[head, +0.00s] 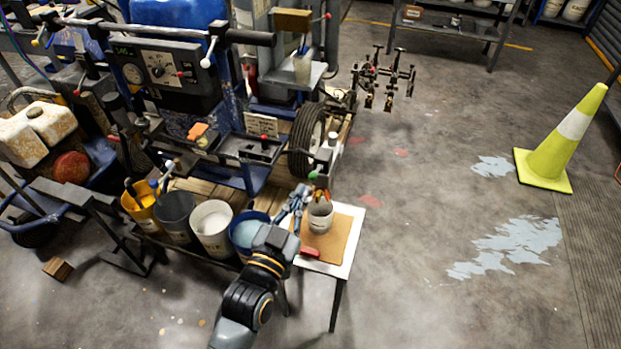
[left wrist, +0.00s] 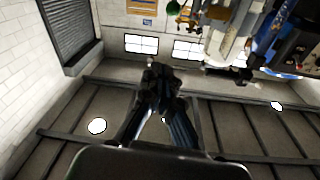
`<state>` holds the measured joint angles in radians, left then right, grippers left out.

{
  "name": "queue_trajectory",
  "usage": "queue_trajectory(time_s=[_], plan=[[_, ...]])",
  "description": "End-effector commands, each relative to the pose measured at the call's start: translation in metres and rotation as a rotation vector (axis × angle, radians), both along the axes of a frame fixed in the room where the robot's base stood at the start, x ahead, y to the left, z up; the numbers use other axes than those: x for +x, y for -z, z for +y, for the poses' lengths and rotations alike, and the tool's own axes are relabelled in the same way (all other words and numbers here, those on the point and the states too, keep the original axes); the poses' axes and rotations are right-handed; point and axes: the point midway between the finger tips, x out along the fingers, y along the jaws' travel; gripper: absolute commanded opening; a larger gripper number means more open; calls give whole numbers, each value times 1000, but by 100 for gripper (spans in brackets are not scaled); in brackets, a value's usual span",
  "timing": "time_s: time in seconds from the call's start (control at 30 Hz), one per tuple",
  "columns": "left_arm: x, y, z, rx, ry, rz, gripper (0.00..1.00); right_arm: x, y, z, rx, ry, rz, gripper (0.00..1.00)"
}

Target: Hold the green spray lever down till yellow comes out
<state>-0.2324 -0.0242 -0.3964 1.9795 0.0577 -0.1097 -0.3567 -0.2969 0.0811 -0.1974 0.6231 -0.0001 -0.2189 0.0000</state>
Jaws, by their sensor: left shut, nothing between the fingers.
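The green knob of the spray lever (head: 313,175) shows in the head view beside the machine's wheel, above the small white table. A green knob (left wrist: 173,7) also shows at the top edge of the left wrist view. My left gripper (head: 302,190) reaches up over the table, with its fingertips just left of and below the knob. I cannot tell whether they touch it. In the left wrist view its fingers (left wrist: 160,72) meet at the tips with nothing between them. My right gripper is not in view. I see no yellow spray on the floor.
The white table (head: 345,255) holds a tan board, a cup (head: 320,215) and a red item. Several paint buckets (head: 212,228) stand left of my arm. A yellow-green cone (head: 565,140) stands at right. Pale blue paint patches (head: 510,245) mark the open floor.

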Motion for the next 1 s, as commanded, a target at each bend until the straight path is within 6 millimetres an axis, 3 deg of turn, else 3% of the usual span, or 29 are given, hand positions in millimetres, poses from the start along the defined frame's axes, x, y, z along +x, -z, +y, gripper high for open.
queue_trajectory(time_s=[0.27,0.73,0.8,1.0], plan=[[11,-2,-4,0,-1,0,0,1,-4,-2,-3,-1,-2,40],[97,-12,-38,-1,0,1,0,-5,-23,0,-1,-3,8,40],[91,7,-33,5,0,9,0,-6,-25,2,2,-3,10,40],[87,26,-28,2,0,4,0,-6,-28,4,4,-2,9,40]])
